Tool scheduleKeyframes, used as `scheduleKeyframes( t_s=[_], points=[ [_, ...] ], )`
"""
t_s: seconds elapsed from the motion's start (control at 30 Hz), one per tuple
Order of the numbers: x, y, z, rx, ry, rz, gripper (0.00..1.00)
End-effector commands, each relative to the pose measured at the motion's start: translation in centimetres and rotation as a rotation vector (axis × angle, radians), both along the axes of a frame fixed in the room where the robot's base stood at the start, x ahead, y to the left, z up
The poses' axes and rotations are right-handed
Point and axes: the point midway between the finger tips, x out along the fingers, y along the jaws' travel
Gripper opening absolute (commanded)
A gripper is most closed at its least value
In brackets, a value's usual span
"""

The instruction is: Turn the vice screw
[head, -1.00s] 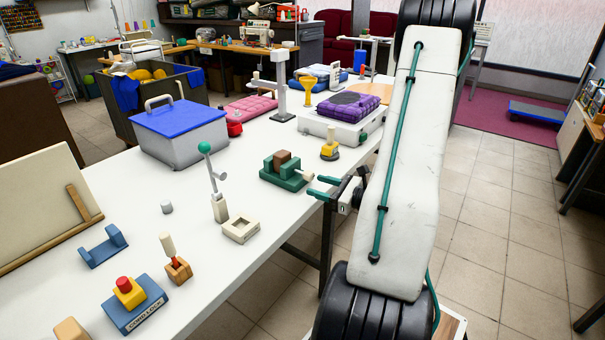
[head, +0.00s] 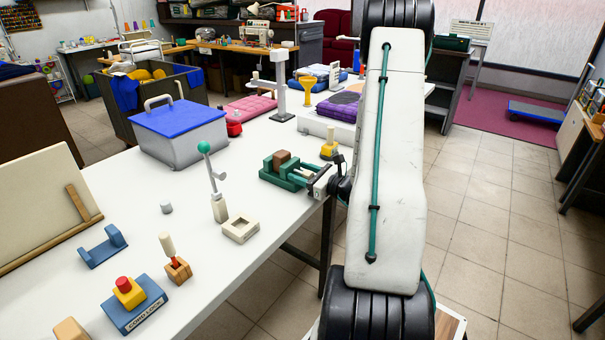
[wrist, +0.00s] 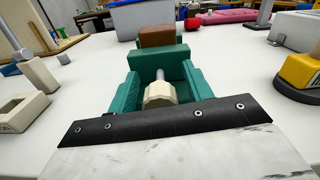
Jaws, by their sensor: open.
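The green vice (head: 279,174) sits on the white table near its right edge, with a brown block (head: 281,157) in its jaws. The wrist view shows the vice (wrist: 154,57) straight ahead with the brown block (wrist: 161,36) at its top. Its metal screw (wrist: 160,75) points towards me and ends in a cream faceted knob (wrist: 160,95). My gripper (head: 303,170) is at the near end of the vice. Its teal fingers are open in the wrist view (wrist: 162,85), one on each side of the knob, with gaps showing.
A yellow-topped round device (head: 329,150) stands just beyond my gripper; it is at the right in the wrist view (wrist: 299,75). A cream square frame (head: 240,229) and a green-knobbed lever (head: 213,190) stand left of the vice.

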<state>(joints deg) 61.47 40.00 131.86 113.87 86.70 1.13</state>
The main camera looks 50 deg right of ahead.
Motion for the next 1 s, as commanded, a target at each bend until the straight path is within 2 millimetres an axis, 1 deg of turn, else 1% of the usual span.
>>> scheduleKeyframes(
  t_s=[0.07, 0.1, 0.17, 0.2, 0.23, 0.37, 0.43, 0.6, 0.7, 1.0],
  points=[
    [-0.02, 0.01, -0.01, 0.0, 0.0, 0.0, 0.5],
    [-0.02, 0.01, -0.01, 0.0, 0.0, 0.0, 0.39],
    [-0.02, 0.02, -0.01, 0.0, 0.0, 0.0, 0.23],
    [-0.02, 0.02, -0.01, 0.0, 0.0, 0.0, 0.11],
    [-0.03, 0.02, -0.01, 0.0, 0.0, 0.001, 0.06],
    [-0.03, 0.02, -0.01, 0.006, 0.001, 0.001, 0.06],
    [-0.03, 0.02, -0.01, 0.039, 0.003, 0.001, 0.06],
    [-0.03, -0.02, -0.01, 0.19, 0.015, 0.001, 0.06],
    [-0.04, -0.04, -0.02, 0.252, 0.02, 0.001, 0.06],
    [-0.04, -0.04, -0.02, 0.275, 0.021, 0.001, 0.06]
  ],
)
